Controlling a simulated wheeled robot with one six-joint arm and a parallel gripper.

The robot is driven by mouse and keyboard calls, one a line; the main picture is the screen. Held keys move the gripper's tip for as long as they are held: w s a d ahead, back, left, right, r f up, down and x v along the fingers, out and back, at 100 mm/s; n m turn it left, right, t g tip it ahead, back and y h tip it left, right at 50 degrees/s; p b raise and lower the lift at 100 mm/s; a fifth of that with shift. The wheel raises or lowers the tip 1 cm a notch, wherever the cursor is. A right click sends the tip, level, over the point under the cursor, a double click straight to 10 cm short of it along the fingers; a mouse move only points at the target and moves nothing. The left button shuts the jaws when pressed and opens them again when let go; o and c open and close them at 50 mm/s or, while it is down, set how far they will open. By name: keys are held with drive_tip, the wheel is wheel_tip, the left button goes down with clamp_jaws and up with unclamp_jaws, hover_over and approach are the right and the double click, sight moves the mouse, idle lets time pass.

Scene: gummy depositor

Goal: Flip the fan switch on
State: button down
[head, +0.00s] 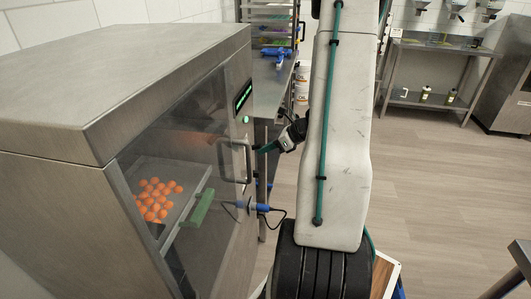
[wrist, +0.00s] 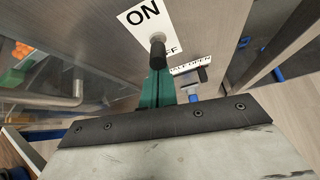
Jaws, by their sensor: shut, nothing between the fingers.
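In the wrist view, the fan switch (wrist: 158,50) is a short dark lever with a pale collar, on a white label (wrist: 138,14) reading ON at the top. The lever covers part of the lower word, leaving "FF" visible. It points down the picture, towards the OFF end. My gripper (wrist: 157,76) is shut and empty, its green fingers just below the lever tip. I cannot tell whether they touch it. In the head view, my gripper (head: 262,150) is beside the metal cabinet's (head: 75,185) right side; the switch is hidden there.
Open floor (head: 430,170) lies to the right.

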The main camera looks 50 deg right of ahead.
drive_tip(key=shift+r, duration=0.1)
wheel_tip(320, 180, down, 4)
drive_tip(key=s, duration=0.2)
drive_tip(key=w+r+v, duration=0.1)
drive_tip(key=v, duration=0.9)
drive_tip(key=shift+r, duration=0.25)
drive_tip(key=shift+a, duration=0.2)
